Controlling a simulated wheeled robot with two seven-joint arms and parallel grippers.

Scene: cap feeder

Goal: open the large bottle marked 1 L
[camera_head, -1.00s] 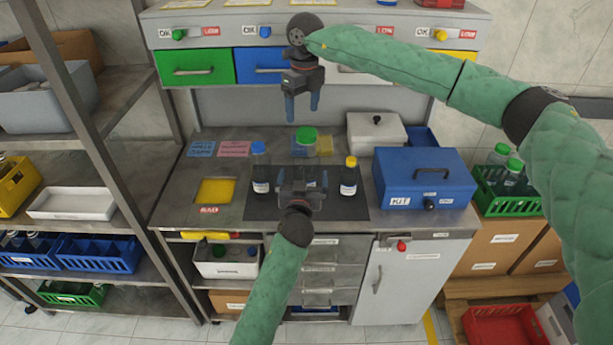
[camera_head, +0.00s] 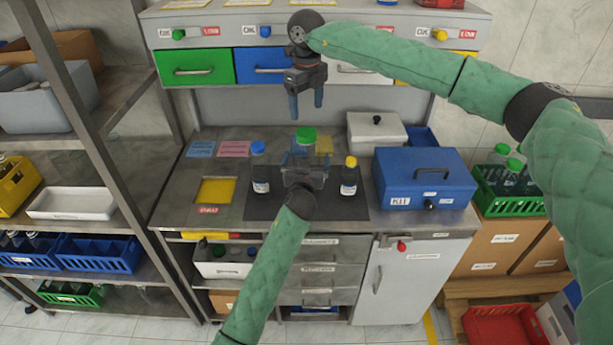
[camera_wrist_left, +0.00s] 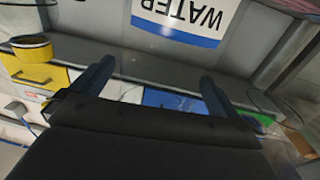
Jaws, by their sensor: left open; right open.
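A large green-capped bottle (camera_head: 306,136) stands upright at the back of the dark mat, in the middle. Its lower body is mostly hidden behind my left gripper, and I cannot read a 1 L mark on it. My left gripper (camera_head: 305,156) is open in front of this bottle; I cannot tell whether it touches it. In the left wrist view its two fingers (camera_wrist_left: 152,78) are spread with no bottle visible between them. My right gripper (camera_head: 307,112) is open and empty, pointing down above and behind the green cap.
A blue-capped bottle (camera_head: 260,174) and a yellow-capped bottle (camera_head: 349,176) stand left and right of my left gripper on the dark mat (camera_head: 330,208). A blue kit box (camera_head: 400,168) and a lidded white box (camera_head: 362,134) stand to the right. A yellow recess (camera_head: 215,191) lies left.

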